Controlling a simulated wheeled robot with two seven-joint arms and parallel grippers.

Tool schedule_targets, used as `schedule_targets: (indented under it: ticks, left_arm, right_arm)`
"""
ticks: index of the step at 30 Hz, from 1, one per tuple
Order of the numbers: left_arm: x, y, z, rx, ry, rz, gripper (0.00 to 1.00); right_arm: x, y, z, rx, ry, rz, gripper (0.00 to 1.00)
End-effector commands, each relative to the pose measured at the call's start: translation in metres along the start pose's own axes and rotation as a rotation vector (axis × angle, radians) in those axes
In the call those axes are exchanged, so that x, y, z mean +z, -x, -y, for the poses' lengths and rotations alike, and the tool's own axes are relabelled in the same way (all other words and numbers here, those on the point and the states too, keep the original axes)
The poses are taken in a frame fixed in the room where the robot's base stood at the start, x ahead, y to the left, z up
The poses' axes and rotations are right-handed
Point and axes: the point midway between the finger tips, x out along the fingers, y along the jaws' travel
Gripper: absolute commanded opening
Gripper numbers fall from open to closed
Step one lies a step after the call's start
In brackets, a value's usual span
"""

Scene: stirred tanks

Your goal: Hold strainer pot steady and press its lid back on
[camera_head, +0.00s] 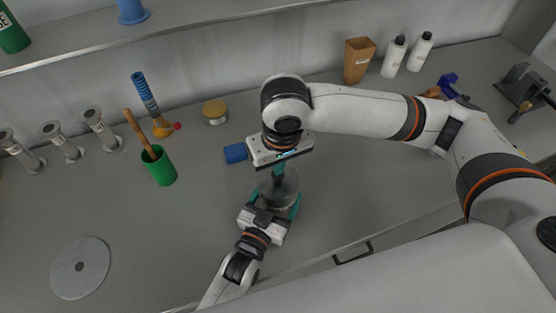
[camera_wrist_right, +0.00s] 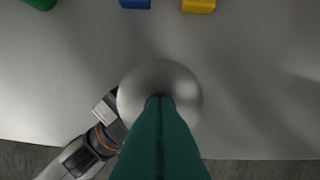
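The strainer pot (camera_head: 284,204) is a small grey metal vessel near the table's front edge, largely hidden by my grippers. Its round metal lid (camera_head: 289,187) is on top; it fills the middle of the right wrist view (camera_wrist_right: 185,88). I cannot tell whether the lid is fully seated. My left gripper (camera_head: 279,205) comes from the front, its teal fingers on either side of the pot. My right gripper (camera_head: 278,178) points down from above, its teal fingers together with tips at the lid's centre (camera_wrist_right: 160,98). The tips hide any knob there.
A blue piece (camera_head: 236,153) lies just behind and left of the pot. A green cup (camera_head: 159,166) with a wooden handle in it and a yellow-lidded jar (camera_head: 215,111) stand farther left and back. A flat disc (camera_head: 81,268) lies front left. Bottles (camera_head: 394,56) stand at the back right.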

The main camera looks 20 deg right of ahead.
Motion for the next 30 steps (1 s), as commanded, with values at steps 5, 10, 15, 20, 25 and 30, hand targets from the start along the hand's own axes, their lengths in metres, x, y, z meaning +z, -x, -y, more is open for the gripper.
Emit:
schedule_targets:
  ticks: [5,10,15,20,25,30]
  left_arm:
    - [0.0,0.0,0.001,-0.001,0.0,0.0,0.53]
    - [0.0,0.0,0.001,-0.001,0.0,0.0,0.53]
    - [0.0,0.0,0.001,-0.001,0.0,0.0,0.53]
    - [0.0,0.0,0.001,-0.001,0.0,0.0,0.53]
    - [0.0,0.0,0.0,-0.001,0.0,-0.001,0.53]
    - [0.0,0.0,0.0,-0.001,0.0,-0.001,0.53]
  right_arm:
    - [0.0,-0.001,0.0,-0.001,0.0,-0.002,0.0]
    - [0.0,0.001,0.0,0.0,0.0,-0.001,0.0]
    - [0.002,0.011,0.0,-0.001,0.0,0.0,0.0]
    - [0.003,0.021,0.0,0.0,0.0,0.001,0.0]
    - [0.004,0.032,0.0,0.001,-0.001,0.001,0.0]
    - [0.005,0.042,0.0,0.0,0.0,0.0,0.0]
